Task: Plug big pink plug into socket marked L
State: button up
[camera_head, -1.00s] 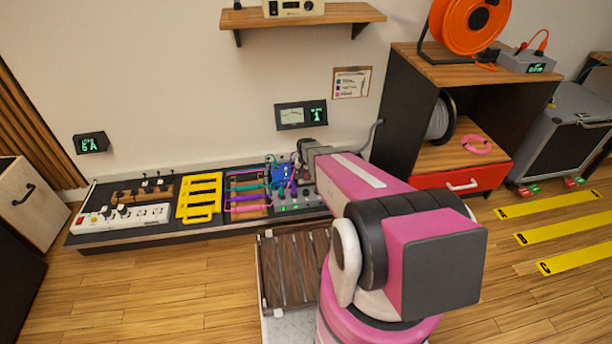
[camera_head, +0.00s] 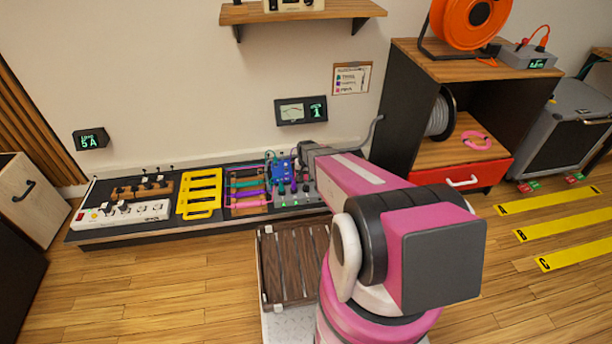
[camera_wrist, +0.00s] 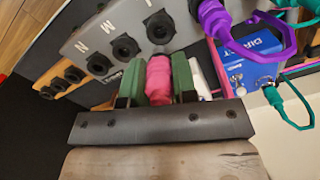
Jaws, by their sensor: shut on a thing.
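The big pink plug (camera_wrist: 158,79) is held between the green fingers of my gripper (camera_wrist: 158,84) in the wrist view. The fingers are shut on it from both sides. The plug is close to a grey socket panel (camera_wrist: 75,45), just below its edge in the picture. The panel has a row of black round sockets; N and M are readable. A further mark at the top edge is cut off and may be L, by the upper socket (camera_wrist: 160,27). I cannot tell whether the plug touches the panel. In the head view my arm mostly hides the gripper.
A blue box (camera_wrist: 255,62) with purple and teal cables stands right of the panel. The head view shows a long pedalboard (camera_head: 130,232) with a yellow rack (camera_head: 200,191) and coloured cables. A dark cabinet (camera_head: 402,110) stands right of my arm.

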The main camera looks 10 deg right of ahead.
aim_at(306, 182)
jog(key=shift+f, duration=2.35)
jog(key=o, duration=1)
notch_tip(306, 182, up, 11)
jog(key=shift+f, duration=0.15)
